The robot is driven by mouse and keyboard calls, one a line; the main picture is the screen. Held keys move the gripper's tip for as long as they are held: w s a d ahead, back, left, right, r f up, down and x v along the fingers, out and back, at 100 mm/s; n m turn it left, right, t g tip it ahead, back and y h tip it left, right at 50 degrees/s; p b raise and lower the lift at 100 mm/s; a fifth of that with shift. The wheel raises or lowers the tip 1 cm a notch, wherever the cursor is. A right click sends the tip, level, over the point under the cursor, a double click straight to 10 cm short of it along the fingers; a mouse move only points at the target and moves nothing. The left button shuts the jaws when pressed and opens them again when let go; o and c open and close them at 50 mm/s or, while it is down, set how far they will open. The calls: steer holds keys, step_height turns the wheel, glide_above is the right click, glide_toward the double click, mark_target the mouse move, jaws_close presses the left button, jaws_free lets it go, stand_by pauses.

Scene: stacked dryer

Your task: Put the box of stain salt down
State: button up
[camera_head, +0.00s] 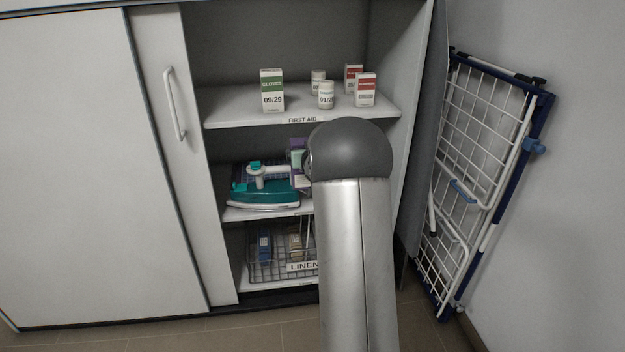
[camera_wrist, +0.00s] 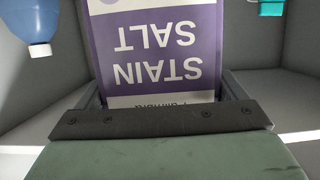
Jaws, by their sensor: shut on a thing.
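The box of stain salt (camera_wrist: 155,50) is purple and white and fills the middle of the wrist view, its lettering upside down there. My gripper (camera_wrist: 162,97) is shut on it, with a finger along each side. In the head view a purple part of the box (camera_head: 297,144) shows just left of my arm, at the middle shelf (camera_head: 240,214). My arm hides most of the gripper and the box there. I cannot tell whether the box touches the shelf.
A teal iron (camera_head: 262,190) stands on the middle shelf, left of my arm. A blue-and-white bottle (camera_wrist: 38,25) is at the wrist view's upper left. Medicine boxes and bottles stand on the first aid shelf (camera_head: 230,119) above. A wire basket (camera_head: 272,272) sits below. A drying rack (camera_head: 480,165) leans at right.

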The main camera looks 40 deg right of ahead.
steer(key=w+d+f+b, duration=0.4)
steer(key=w+d+f, duration=0.1)
steer(key=d+f, duration=0.4)
steer(key=shift+w+f, duration=0.25)
steer(key=shift+f, duration=0.95)
steer(key=shift+d+f, duration=0.1)
